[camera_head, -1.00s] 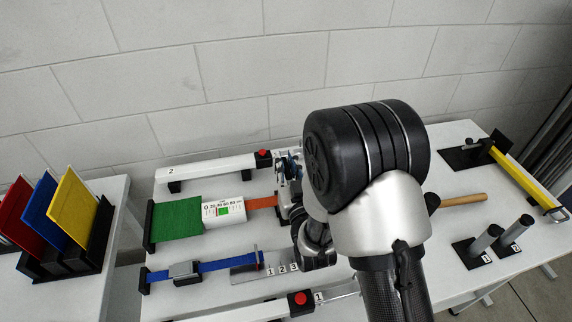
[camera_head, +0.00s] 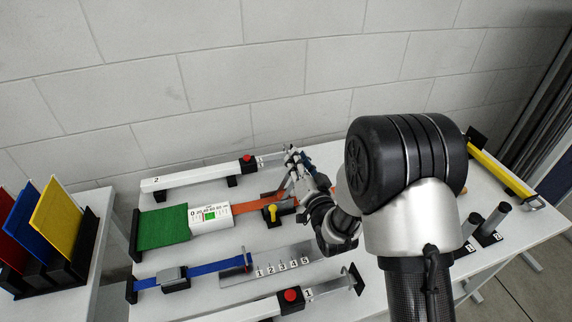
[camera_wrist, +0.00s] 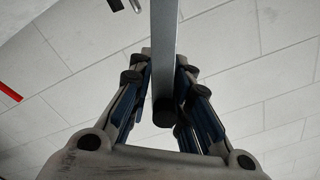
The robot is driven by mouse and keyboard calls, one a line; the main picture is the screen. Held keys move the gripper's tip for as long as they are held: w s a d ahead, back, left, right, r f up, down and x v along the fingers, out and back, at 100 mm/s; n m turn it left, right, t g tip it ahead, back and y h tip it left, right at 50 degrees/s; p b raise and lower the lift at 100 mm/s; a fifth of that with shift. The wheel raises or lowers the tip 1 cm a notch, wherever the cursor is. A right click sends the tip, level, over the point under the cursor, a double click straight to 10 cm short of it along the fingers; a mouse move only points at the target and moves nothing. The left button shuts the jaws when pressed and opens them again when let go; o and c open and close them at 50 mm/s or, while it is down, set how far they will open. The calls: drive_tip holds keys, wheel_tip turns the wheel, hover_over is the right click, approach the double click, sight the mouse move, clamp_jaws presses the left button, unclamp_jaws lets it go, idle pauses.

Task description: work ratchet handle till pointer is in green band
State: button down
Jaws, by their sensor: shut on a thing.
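My gripper (camera_head: 293,158) is above the back middle of the bench, shut on the ratchet handle. In the wrist view the handle is a flat grey bar (camera_wrist: 165,45) with a dark round end (camera_wrist: 165,115), running between the fingers of my gripper (camera_wrist: 162,75). The ratchet with a yellow knob (camera_head: 271,209) sits below my gripper on an orange strap (camera_head: 242,220). The strap runs left to a white gauge box (camera_head: 212,207) with a numbered scale and a green band (camera_head: 209,216). The pointer is too small to read against the band.
A white clamp bar (camera_head: 195,177) with a red button lies behind the strap; another (camera_head: 255,307) lies in front. A blue strap (camera_head: 215,266) and numbered plate (camera_head: 270,270) lie between. Yellow bar (camera_head: 500,172) and dark posts (camera_head: 490,225) stand right.

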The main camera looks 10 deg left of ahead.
drive_tip(key=w+d+f+m, duration=0.1)
drive_tip(key=d+f+m, duration=0.1)
drive_tip(key=m, duration=0.1)
drive_tip(key=w+d+f+m, duration=0.1)
drive_tip(key=d+f+m, duration=0.1)
drive_tip(key=f+m, duration=0.1)
drive_tip(key=w+d+f+m, duration=0.2)
drive_tip(key=f+m, duration=0.1)
drive_tip(key=m, duration=0.1)
drive_tip(key=shift+w+d+f+m, duration=0.1)
drive_tip(key=shift+d+f+m, duration=0.05)
drive_tip(key=shift+d+m, duration=0.2)
drive_tip(key=shift+w+d+f+m, duration=0.1)
drive_tip(key=shift+f+m, duration=0.25)
drive_tip(key=shift+f, duration=0.2)
drive_tip(key=shift+d+f, duration=0.1)
drive_tip(key=shift+f, duration=0.55)
drive_tip(key=c, duration=1.6)
unclamp_jaws()
drive_tip(key=shift+f, duration=0.1)
drive_tip(key=shift+o, duration=0.2)
drive_tip(key=v, duration=1.2)
